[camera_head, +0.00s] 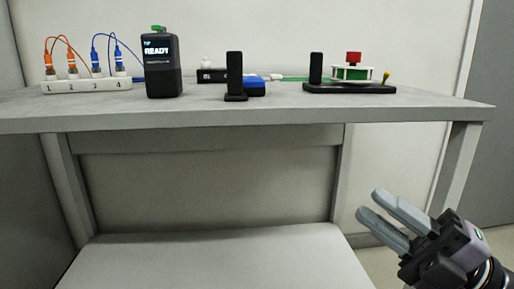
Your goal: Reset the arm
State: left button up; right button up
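My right gripper (369,202) is at the lower right, in front of and below the bench top. Its two grey fingers point up and left, with a gap between them and nothing held. It is apart from the bench and everything on it. My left arm and gripper are not in view.
The grey bench (220,117) holds a numbered white strip (87,86) with orange and blue cables, a black device (163,70) reading "READY", a black upright holder (235,76), a blue item (254,88) and a black base (350,89) with a red knob (353,58). A lower shelf (215,262) is bare.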

jog(key=s+a+f+m+t+h, duration=0.1)
jog(key=s+a+f+m+h, duration=0.15)
jog(key=f+m+h, duration=0.7)
jog(key=s+a+f+m+t+h, duration=0.1)
jog(key=s+f+m+t+h, duration=0.2)
jog(key=f+m, duration=1.15)
pick_arm(q)
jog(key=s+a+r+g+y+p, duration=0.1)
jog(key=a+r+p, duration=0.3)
jog(key=p, duration=1.5)
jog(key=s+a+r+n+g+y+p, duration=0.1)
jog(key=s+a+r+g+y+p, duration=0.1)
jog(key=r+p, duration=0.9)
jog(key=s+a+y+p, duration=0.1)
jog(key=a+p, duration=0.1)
jog(key=p, duration=0.5)
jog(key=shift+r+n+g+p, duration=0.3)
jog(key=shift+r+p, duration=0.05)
jog(key=shift+p, duration=0.05)
pick_arm(e)
jog(key=s+d+r+m+g+h, duration=0.1)
jog(key=s+d+r+g+h, duration=0.1)
jog(key=r, duration=0.6)
jog(key=s+d+r+m+g+h, duration=0.1)
jog(key=s+d+r+g+h, duration=0.1)
jog(key=d+r, duration=0.3)
notch_tip(320, 180, up, 3)
jog(key=shift+s+f+m+g+h, duration=0.1)
jog(key=shift+s+m+g+h, duration=0.25)
jog(key=shift+g+h, duration=0.35)
